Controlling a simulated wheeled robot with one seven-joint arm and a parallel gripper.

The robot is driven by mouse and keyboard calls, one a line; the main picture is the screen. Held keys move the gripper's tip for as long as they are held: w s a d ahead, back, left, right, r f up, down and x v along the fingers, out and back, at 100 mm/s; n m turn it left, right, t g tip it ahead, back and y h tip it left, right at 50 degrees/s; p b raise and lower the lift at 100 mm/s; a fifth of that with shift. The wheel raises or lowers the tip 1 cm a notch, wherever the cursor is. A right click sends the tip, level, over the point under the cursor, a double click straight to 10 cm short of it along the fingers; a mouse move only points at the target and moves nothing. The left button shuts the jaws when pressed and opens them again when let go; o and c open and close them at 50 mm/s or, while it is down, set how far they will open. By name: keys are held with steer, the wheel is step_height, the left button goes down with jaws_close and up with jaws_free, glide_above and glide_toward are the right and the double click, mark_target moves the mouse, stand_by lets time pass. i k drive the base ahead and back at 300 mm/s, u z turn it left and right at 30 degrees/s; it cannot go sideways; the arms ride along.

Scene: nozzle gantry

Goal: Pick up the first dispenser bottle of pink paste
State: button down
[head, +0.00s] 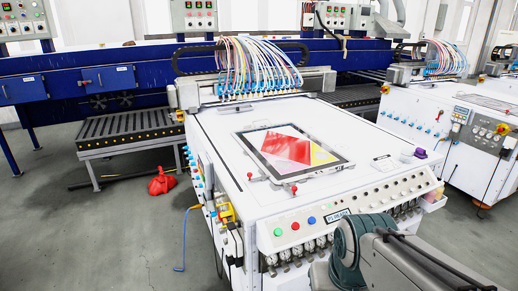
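No bottle that I can clearly tell as holding pink paste shows in the head view. A small pale object (407,157) with a purple part (421,153) at its right lies near the right edge of the white machine top (350,125). It is too small to tell whether it is a bottle. A pale pinkish container (434,200) hangs at the machine's front right corner; its contents are not clear. My arm reaches in from the lower right in front of the machine. My gripper is not in view.
A framed panel with a red, pink and yellow print (292,150) lies on the machine top. Behind it stands a gantry with many coloured hoses (258,65). A second white machine (465,120) stands at right. A red bundle (161,182) lies on the otherwise open floor at left.

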mark_target(430, 196)
steer(key=z, duration=1.25)
